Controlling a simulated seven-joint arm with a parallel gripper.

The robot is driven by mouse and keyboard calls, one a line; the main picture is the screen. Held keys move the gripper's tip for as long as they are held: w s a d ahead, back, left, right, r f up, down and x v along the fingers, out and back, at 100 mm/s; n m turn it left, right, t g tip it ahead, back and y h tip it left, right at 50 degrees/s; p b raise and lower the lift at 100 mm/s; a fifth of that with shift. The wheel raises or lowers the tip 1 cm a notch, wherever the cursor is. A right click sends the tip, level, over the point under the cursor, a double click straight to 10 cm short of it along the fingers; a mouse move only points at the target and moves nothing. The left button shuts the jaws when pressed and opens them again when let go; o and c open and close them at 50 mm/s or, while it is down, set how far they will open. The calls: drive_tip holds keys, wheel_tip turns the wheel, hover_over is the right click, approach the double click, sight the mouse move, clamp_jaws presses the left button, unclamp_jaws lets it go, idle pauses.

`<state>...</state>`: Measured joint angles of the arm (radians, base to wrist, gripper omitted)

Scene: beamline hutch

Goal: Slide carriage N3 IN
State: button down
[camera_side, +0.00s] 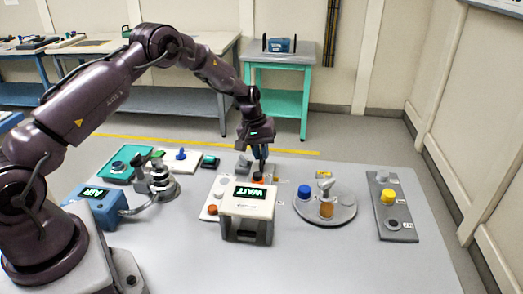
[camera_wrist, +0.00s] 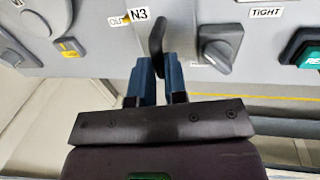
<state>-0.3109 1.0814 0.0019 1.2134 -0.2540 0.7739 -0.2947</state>
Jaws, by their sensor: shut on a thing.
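In the wrist view, a dark upright handle (camera_wrist: 157,36) stands beside the label N3 on a grey panel (camera_wrist: 95,30). A partly hidden label reading OUT lies just left of the N3 label. My gripper (camera_wrist: 158,64) has its two blue fingers shut on this handle of carriage N3. In the side view, my gripper (camera_side: 261,160) reaches down behind the white box with the WAIT display (camera_side: 246,213). The handle and much of the panel there are too small or hidden to make out.
In the wrist view, a grey knob (camera_wrist: 218,46) sits close right of the handle, with a TIGHT label and green button (camera_wrist: 304,47) beyond. In the side view, a round tray (camera_side: 342,212) holding containers and a grey strip with a yellow knob (camera_side: 388,196) stand to the right.

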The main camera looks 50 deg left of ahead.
sight(250, 175)
drive_tip(key=s+d, duration=0.2)
drive_tip(key=d, duration=0.1)
drive_tip(key=shift+s, duration=0.4)
drive_tip(key=c, duration=1.2)
unclamp_jaws()
drive_tip(key=shift+o, duration=0.2)
drive_tip(key=shift+a+r, duration=0.1)
drive_tip(key=shift+r, duration=0.05)
wheel_tip(250, 175, up, 12)
drive_tip(key=s+a, duration=0.1)
drive_tip(key=shift+s+a+r, duration=0.25)
drive_tip(key=shift+s+a, duration=0.15)
